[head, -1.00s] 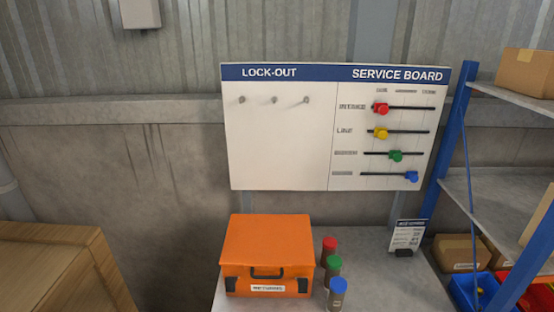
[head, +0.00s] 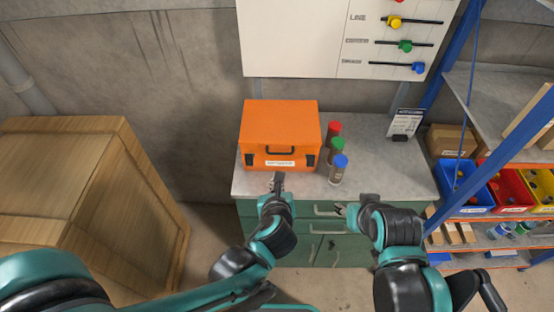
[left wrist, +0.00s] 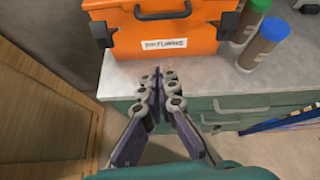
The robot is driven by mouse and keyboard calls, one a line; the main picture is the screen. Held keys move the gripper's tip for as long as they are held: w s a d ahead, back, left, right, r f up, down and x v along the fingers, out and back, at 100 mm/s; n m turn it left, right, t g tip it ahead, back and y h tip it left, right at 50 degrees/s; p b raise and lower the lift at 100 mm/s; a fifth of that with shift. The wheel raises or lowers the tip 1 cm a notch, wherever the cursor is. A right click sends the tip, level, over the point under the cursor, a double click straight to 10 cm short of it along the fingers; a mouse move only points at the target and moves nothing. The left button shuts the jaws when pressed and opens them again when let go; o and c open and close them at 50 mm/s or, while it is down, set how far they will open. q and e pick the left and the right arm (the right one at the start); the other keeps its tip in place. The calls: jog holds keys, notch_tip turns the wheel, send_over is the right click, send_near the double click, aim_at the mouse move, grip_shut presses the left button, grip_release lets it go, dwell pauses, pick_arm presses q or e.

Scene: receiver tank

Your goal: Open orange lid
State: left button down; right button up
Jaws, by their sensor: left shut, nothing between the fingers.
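The orange case (head: 280,132) with its orange lid (head: 280,120) down stands on the grey top of the green cabinet. It has a black front handle (head: 281,151), dark corner latches and a white label. In the left wrist view the case (left wrist: 165,35) fills the top. My left gripper (head: 277,178) is shut and empty at the cabinet's front edge, just in front of the case and apart from it. It also shows in the left wrist view (left wrist: 158,72). My right gripper (head: 342,209) is by the cabinet front, small and partly hidden by its wrist.
Canisters with red, green and blue caps (head: 338,168) stand close right of the case. A small sign (head: 405,123) stands farther right. A wooden crate (head: 70,200) is at left, a blue shelf with bins (head: 465,185) at right.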

pick_arm(q)
jog(key=shift+m, duration=0.9)
jog(key=b+x, duration=0.1)
jog(key=x, duration=0.2)
jog(key=b+x, duration=0.1)
jog(key=x, duration=0.2)
jog(key=d+b+x, duration=0.1)
jog(key=x, duration=0.3)
jog(key=shift+w+r, duration=0.15)
jog(key=r, duration=0.2)
jog(key=r+p, duration=0.1)
jog(key=r, duration=0.1)
jog(key=shift+w, duration=0.3)
